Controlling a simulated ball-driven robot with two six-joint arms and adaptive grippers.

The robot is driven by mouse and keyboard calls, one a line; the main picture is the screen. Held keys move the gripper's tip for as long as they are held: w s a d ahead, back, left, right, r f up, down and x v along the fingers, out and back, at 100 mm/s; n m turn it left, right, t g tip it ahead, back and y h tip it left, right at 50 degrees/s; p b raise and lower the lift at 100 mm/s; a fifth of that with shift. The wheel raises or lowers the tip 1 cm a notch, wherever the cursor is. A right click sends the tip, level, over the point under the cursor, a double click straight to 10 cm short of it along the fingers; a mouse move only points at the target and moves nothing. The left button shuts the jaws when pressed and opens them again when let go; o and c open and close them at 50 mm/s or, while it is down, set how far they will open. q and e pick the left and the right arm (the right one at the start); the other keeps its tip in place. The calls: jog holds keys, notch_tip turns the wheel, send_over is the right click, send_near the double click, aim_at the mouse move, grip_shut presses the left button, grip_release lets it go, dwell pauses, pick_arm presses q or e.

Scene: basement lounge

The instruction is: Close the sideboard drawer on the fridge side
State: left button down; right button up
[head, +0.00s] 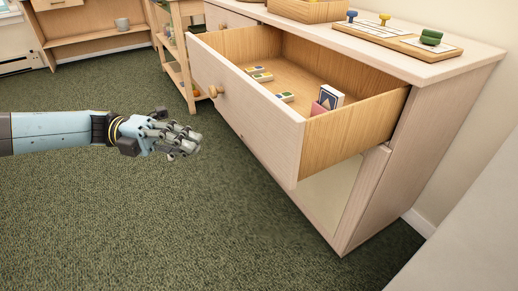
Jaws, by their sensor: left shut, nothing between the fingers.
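The pale wooden sideboard (376,200) stands at the right of the head view. One of its top drawers (250,105) is pulled far out, with a round wooden knob (216,91) on its front. Inside lie small colored domino-like pieces (260,74) and a card box in a pink holder (328,99). My left gripper (184,145) is shut and empty, in front of the drawer front and left of it, below the knob and apart from it. My right gripper is out of view.
A wooden tray with game pieces (400,42) and a wooden box (300,8) are on the sideboard top. A slatted wooden rack (178,70) stands behind the drawer. A pale plain surface (460,230) fills the lower right. The green carpet is clear.

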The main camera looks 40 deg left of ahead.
pick_arm(q)
jog(key=x, duration=0.4)
jog(key=w+b+x, duration=0.1)
jog(key=x, duration=0.3)
jog(key=w+a+x, duration=0.1)
jog(key=x, duration=0.3)
jog(key=shift+w+d, duration=0.2)
jog(key=shift+w, duration=0.1)
jog(key=shift+w+d, duration=0.1)
jog(key=shift+w, duration=0.1)
jog(key=shift+w, duration=0.1)
